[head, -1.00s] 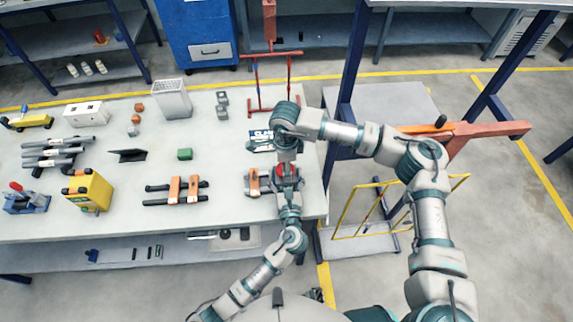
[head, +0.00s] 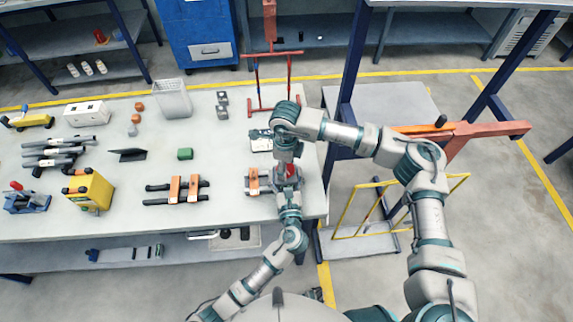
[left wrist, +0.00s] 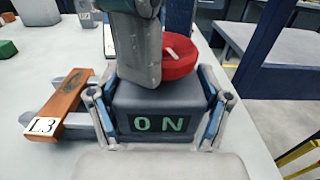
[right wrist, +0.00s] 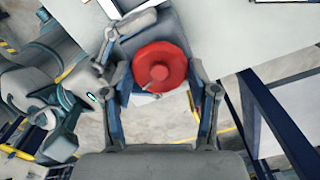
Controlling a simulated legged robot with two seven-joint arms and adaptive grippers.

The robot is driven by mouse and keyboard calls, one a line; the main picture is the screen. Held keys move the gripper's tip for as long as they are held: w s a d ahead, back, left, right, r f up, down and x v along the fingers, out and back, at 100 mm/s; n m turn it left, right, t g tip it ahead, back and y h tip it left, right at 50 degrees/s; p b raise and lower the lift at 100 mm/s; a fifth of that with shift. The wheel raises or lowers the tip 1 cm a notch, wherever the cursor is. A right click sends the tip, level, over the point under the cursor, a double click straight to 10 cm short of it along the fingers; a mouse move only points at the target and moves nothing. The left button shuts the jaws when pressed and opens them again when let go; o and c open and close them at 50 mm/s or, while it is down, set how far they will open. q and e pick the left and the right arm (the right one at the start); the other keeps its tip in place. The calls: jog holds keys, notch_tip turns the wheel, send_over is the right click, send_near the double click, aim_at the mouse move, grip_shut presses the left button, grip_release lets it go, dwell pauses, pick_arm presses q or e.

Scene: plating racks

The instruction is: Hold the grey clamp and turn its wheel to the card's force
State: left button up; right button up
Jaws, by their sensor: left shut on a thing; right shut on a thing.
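The grey clamp (left wrist: 160,101) stands at the table's right front edge. Its display faces my left wrist and reads "0 N". My left gripper (head: 289,193) is shut on the clamp body, one finger on each side. The red wheel (right wrist: 160,68) sits on top of the clamp; it also shows in the left wrist view (left wrist: 188,58) with a white mark on it. My right gripper (head: 289,165) is over the clamp from above, shut on the wheel with a finger on each side. The card (head: 261,141) lies behind the clamp, partly covered by my right arm; its number cannot be read.
An orange bar clamp tagged L3 (left wrist: 58,108) lies close to the left of the grey clamp. Two more orange clamps (head: 175,189) lie further left. A red rack (head: 272,85) stands behind. A blue post (head: 350,80) is to the right.

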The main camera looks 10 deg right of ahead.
jog(key=shift+w, duration=0.15)
jog(key=o, duration=1.2)
jog(key=shift+c, duration=0.2)
jog(key=shift+r, duration=0.1)
notch_tip(320, 180, up, 12)
jog(key=shift+f, duration=0.2)
